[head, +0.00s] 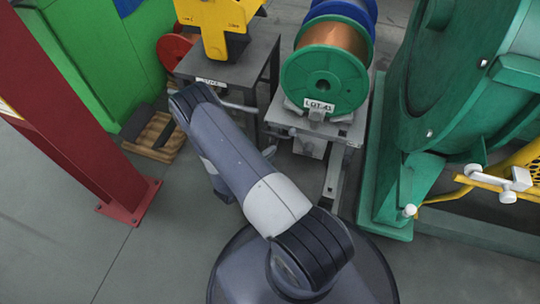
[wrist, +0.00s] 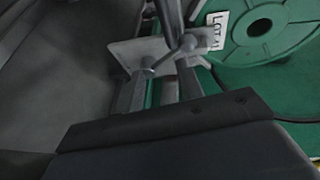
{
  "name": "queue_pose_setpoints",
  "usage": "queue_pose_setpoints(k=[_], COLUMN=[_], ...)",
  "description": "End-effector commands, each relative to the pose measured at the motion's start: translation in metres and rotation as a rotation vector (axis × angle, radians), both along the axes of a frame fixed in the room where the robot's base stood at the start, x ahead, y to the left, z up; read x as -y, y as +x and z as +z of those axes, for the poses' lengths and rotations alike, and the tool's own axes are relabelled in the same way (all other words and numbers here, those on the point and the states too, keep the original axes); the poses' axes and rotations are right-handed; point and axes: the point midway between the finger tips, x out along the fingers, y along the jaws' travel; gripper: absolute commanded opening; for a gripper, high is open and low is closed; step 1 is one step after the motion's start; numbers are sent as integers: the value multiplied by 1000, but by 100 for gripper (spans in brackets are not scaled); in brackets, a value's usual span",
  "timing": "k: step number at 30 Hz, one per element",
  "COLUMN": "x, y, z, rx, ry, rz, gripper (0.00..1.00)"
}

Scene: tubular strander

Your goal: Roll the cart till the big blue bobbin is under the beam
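In the head view a blue bobbin flange (head: 345,10) shows at the top edge, partly cut off and partly hidden behind a green-flanged copper bobbin (head: 325,80) labelled LOT 41. The green bobbin sits on a grey cart (head: 340,130); I cannot tell whether the blue one rests on it too. In the wrist view the cart's grey plate and rods (wrist: 135,52) and the green flange (wrist: 260,35) are close ahead of my gripper (wrist: 163,88). A rod end lies between or just beyond its fingers; whether they grip it is unclear. I cannot identify the beam.
A grey table (head: 250,60) with a yellow fixture (head: 215,25) stands left of the cart. A large green machine (head: 460,90) with a yellow guard closely borders its right. A red post (head: 75,110) and a wooden pallet (head: 155,135) are left. The floor at front left is clear.

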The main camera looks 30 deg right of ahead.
Motion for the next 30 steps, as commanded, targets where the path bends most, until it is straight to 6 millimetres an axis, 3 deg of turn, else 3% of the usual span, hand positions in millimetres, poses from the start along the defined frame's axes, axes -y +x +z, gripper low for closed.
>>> queue_pose_setpoints(k=[5, 21, 30], x=[-11, -86, -98], y=[-3, -28, -33], z=[3, 19, 20], rx=[-1, 0, 0], ry=[0, 0, 0], rz=[4, 2, -3], gripper=[36, 36, 36])
